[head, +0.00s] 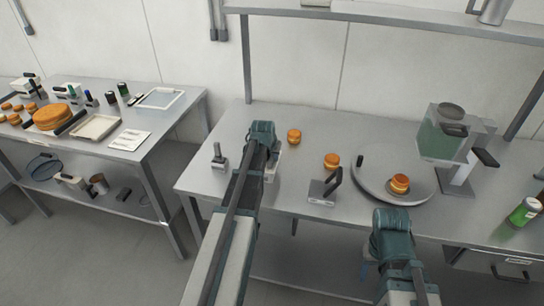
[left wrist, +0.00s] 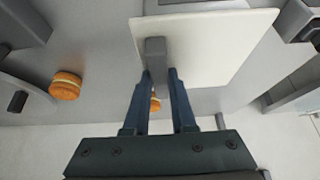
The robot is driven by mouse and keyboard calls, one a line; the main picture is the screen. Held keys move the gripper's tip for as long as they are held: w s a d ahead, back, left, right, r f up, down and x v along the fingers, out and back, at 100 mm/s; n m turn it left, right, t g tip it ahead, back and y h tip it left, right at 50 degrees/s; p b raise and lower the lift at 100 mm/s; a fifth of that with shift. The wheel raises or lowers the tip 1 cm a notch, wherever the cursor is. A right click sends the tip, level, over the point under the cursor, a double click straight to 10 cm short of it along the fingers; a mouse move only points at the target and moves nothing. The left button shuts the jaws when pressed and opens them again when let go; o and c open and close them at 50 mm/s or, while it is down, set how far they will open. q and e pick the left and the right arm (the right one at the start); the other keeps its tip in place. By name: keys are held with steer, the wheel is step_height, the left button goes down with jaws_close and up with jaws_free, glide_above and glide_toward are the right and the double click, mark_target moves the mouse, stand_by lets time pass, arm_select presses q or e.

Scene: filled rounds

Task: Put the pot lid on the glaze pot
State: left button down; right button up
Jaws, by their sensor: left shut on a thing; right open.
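My left gripper (head: 262,138) is over the left part of the main table. In the left wrist view its blue fingers (left wrist: 162,85) are shut on the grey block handle of the pot lid (left wrist: 210,45), a flat white square plate. In the head view only a white piece (head: 270,172) shows beside this gripper, mostly hidden by my arm. I cannot pick out the glaze pot for certain, nor tell whether the lid touches anything. My right gripper (head: 391,232) is open at the table's front edge, below the round tray; its fingers are mostly hidden.
Filled rounds (head: 294,136) (head: 332,160) lie on the table; another (head: 399,183) is on the round grey tray (head: 372,188). A grey press (head: 322,192) stands near the front edge, a small stamp (head: 219,157) at left. A dispenser (head: 447,138) and green can (head: 524,211) stand right.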

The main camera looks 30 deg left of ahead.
arm_select(q)
steer(key=shift+f, duration=0.25)
stand_by(0.4)
steer(key=shift+c, duration=0.9)
jaws_free()
steer(key=shift+r, duration=0.15)
step_height(320, 180, up, 7)
steer(key=p, duration=0.6)
steer(key=shift+p, duration=0.35)
steer(key=shift+d, duration=0.1)
